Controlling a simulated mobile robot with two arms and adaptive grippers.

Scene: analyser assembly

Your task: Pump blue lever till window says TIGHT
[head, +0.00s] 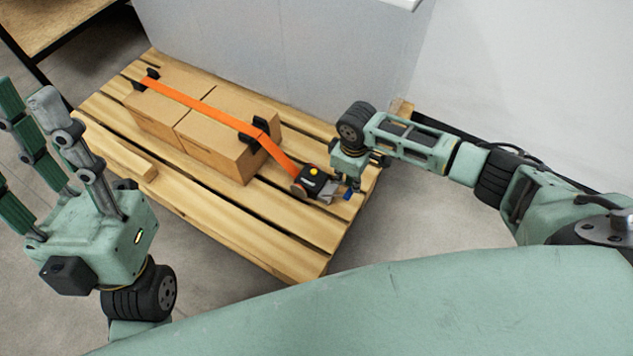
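An orange strap (205,107) runs over two cardboard boxes (213,152) on a wooden pallet (230,232). The strap ends at a dark ratchet unit (312,176) with a yellow spot on top, at the pallet's right end. A small blue lever end (347,195) sticks out on the unit's right side. My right gripper (350,184) points down right at the blue end, and its fingers are small and partly hidden, so its grip is unclear. No window text is readable. My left gripper (25,103) is raised at the left, fingers spread, empty and away from the pallet.
Black corner guards (260,130) sit under the strap on the boxes. A grey panel (280,55) stands behind the pallet. A loose wooden block (128,158) lies at the pallet's left. A wooden table (50,22) is at the upper left. Bare floor lies in front of the pallet.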

